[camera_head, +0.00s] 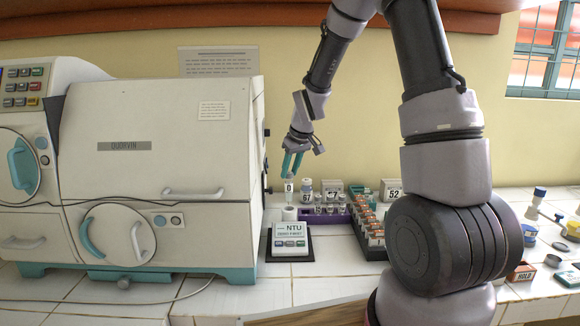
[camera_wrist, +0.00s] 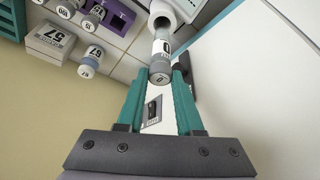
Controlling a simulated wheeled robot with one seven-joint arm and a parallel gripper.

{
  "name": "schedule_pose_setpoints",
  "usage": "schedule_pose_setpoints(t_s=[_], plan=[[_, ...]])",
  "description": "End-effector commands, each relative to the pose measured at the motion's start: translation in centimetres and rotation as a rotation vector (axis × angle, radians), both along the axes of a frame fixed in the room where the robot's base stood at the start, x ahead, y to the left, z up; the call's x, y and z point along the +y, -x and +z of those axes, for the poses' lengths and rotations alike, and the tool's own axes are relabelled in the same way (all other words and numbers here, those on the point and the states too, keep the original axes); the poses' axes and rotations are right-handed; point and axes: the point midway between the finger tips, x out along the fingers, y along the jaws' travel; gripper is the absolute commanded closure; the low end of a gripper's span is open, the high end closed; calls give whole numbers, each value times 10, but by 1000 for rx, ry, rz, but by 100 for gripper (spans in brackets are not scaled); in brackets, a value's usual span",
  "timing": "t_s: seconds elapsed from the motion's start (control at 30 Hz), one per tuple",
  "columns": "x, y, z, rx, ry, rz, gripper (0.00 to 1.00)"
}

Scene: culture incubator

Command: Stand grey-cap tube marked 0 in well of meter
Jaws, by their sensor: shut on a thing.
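The grey-cap tube marked 0 (camera_head: 289,187) hangs upright below my gripper (camera_head: 292,168). In the wrist view, the tube (camera_wrist: 161,50) shows its grey cap and dark 0, and my teal gripper fingers (camera_wrist: 158,82) are shut on it near the cap. The meter (camera_head: 290,241), labelled NTU, stands on the counter below. Its white round well (camera_head: 290,213) is under the tube; the well's rim also shows in the wrist view (camera_wrist: 184,10). The tube's lower end is at the well's mouth; I cannot tell whether it has entered.
A large white incubator (camera_head: 165,180) stands close on the left. Small items stand on the counter at far right.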

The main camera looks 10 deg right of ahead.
Motion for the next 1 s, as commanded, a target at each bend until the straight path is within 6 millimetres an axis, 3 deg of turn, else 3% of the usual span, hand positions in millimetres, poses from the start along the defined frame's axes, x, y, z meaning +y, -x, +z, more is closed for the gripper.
schedule_pose_setpoints(t_s=[1.0], plan=[[0, 0, -52, 1, -1, -1, 100]])
